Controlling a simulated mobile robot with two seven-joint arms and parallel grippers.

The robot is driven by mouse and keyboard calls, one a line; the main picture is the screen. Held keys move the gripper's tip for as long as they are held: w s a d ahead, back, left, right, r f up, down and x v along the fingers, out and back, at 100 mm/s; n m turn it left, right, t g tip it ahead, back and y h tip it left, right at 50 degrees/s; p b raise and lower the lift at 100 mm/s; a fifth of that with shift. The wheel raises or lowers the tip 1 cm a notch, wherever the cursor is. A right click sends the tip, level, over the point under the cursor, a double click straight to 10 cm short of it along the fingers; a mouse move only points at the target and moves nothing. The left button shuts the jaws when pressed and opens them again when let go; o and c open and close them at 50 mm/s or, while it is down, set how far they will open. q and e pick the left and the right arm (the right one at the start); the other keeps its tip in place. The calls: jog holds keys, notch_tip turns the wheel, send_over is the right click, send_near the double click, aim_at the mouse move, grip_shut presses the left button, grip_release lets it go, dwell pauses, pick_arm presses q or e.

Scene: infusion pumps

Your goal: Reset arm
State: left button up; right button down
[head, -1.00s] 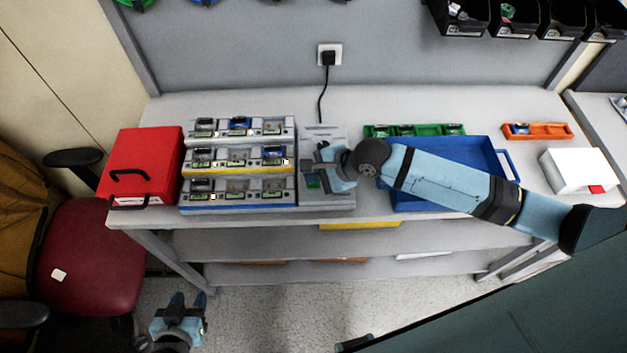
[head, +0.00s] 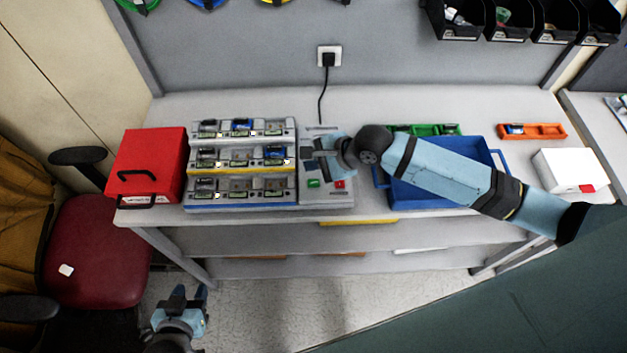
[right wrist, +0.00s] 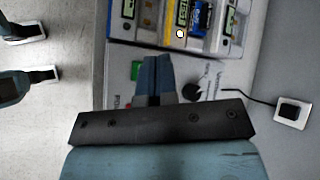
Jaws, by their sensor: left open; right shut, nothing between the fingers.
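My right arm reaches in from the right in the head view. Its gripper (head: 318,148) is shut and empty above the grey test device (head: 326,198). The device has a green button (head: 313,183) and a red button (head: 339,184) near its front edge. In the right wrist view the closed fingers (right wrist: 152,80) point at the device's top, and the green button (right wrist: 136,70) shows beside them. My left gripper (head: 188,292) is open and empty, low over the floor in front of the table.
The rack of pumps (head: 240,192) stands left of the device, with a red case (head: 148,160) beyond it. A blue tray (head: 440,196) lies under my right forearm. An orange holder (head: 550,131) and white box (head: 568,168) are at the right. A chair (head: 95,250) stands at left.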

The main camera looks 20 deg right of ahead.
dwell(0.4)
jog(key=shift+s+a+f, duration=0.1)
jog(key=shift+s+f, duration=0.05)
jog(key=s+n, duration=0.1)
jog(key=a+f+n+t, duration=0.1)
jog(key=n, duration=0.1)
jog(key=s+f+n, duration=0.1)
jog(key=shift+s+a+f+n+t, duration=0.25)
jog(key=shift+s+a+n+t, duration=0.05)
jog(key=shift+a+n+t, duration=0.1)
jog(key=s+n, duration=0.1)
jog(key=f+n+t, duration=0.1)
jog(key=s+f+n, duration=0.1)
jog(key=shift+s+d+f+n+t, duration=0.15)
jog(key=shift+s+d+n+t, duration=0.15)
jog(key=shift+s+n+t, duration=0.1)
pick_arm(q)
jog(key=shift+s+a+f+n, duration=0.2)
jog(key=shift+a+f+n, duration=0.1)
jog(key=shift+a+f, duration=0.4)
pick_arm(e)
jog(key=s+d+f+n+t+h, duration=0.1)
jog(key=s+d+f+n+h, duration=0.1)
jog(key=s+n, duration=0.3)
jog(key=s+d+f+n+t+h, duration=0.1)
jog(key=s+d+f+n+h, duration=0.1)
jog(key=s+d+f+n, duration=0.2)
jog(key=shift+s+d+f+n+h, duration=0.4)
jog(key=shift+s+d, duration=0.35)
jog(key=shift+s, duration=0.4)
